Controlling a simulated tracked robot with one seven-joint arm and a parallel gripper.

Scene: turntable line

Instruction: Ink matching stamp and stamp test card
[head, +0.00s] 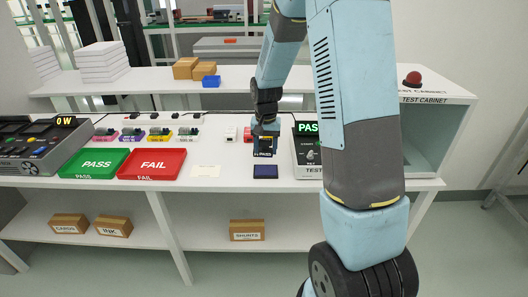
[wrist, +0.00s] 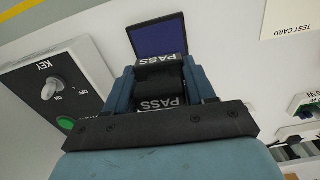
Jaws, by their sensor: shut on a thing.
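My gripper (head: 265,140) is shut on a dark stamp marked PASS (wrist: 160,62), which also shows between the fingers in the wrist view. A dark blue ink pad (head: 265,172) lies on the bench just in front of the gripper; it also shows beyond the stamp in the wrist view (wrist: 162,36). The stamp appears apart from the pad, but its underside is hidden. A white test card (head: 206,171) lies left of the pad, and its printed edge shows in the wrist view (wrist: 292,20). The tester's display (head: 307,127) reads PASS.
The grey tester with a key switch (wrist: 50,90) stands right of the gripper. A green PASS tray (head: 95,163) and a red FAIL tray (head: 152,164) lie at left. A red item (head: 247,135) stands close left of the gripper. Bench around the card is clear.

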